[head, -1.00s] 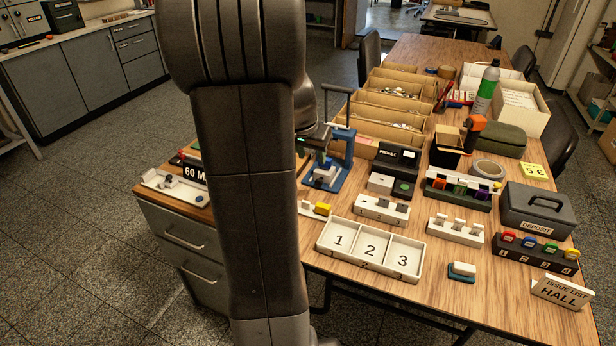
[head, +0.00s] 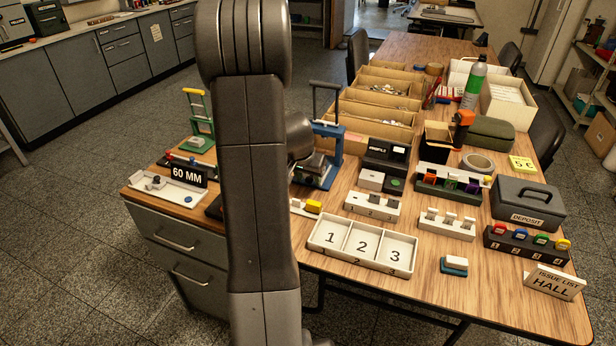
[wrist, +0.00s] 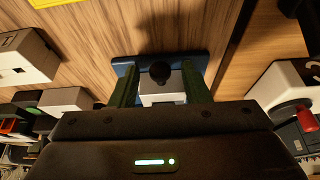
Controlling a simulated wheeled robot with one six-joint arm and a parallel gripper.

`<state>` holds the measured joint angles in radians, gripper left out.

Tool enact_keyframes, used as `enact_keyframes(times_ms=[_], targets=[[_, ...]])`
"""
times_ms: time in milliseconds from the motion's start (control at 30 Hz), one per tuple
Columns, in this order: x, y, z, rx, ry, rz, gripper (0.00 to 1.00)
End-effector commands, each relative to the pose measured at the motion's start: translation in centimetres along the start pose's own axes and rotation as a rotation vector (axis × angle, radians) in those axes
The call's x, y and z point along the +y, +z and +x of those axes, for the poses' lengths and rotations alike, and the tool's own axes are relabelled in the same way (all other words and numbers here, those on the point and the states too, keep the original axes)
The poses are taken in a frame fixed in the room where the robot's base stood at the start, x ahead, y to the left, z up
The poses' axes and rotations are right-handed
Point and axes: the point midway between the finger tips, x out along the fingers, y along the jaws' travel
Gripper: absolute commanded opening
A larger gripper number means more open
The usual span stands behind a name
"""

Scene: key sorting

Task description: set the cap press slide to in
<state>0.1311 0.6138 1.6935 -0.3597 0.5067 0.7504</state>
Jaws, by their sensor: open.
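The cap press is a blue hand press with a tall dark lever (head: 326,150) on the table, just right of my arm in the head view. In the wrist view its blue base (wrist: 200,59) shows, with a pale slide block (wrist: 160,94) and a round black knob (wrist: 160,72) on it. My gripper (wrist: 160,82) is open, one finger on each side of the block and knob. I cannot tell whether the fingers touch them. My arm hides much of the gripper in the head view. How far in the slide sits cannot be told.
A three-part numbered tray (head: 311,246) lies in front of the press. A dark label machine (head: 386,156) stands right. A green press (head: 201,122) and a 60 MM sign (head: 188,173) are left of my arm.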

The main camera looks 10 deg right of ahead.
Motion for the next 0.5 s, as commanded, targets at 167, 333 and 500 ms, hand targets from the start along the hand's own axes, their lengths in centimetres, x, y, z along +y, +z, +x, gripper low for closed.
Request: enact_keyframes(times_ms=[167,333,500], targets=[[0.00,-0.01,-0.02,0.000,0.000,0.000,0.33],[-0.01,0.00,-0.03,0.000,0.000,0.000,0.00],[-0.01,-0.09,-0.02,0.000,0.000,0.000,0.00]])
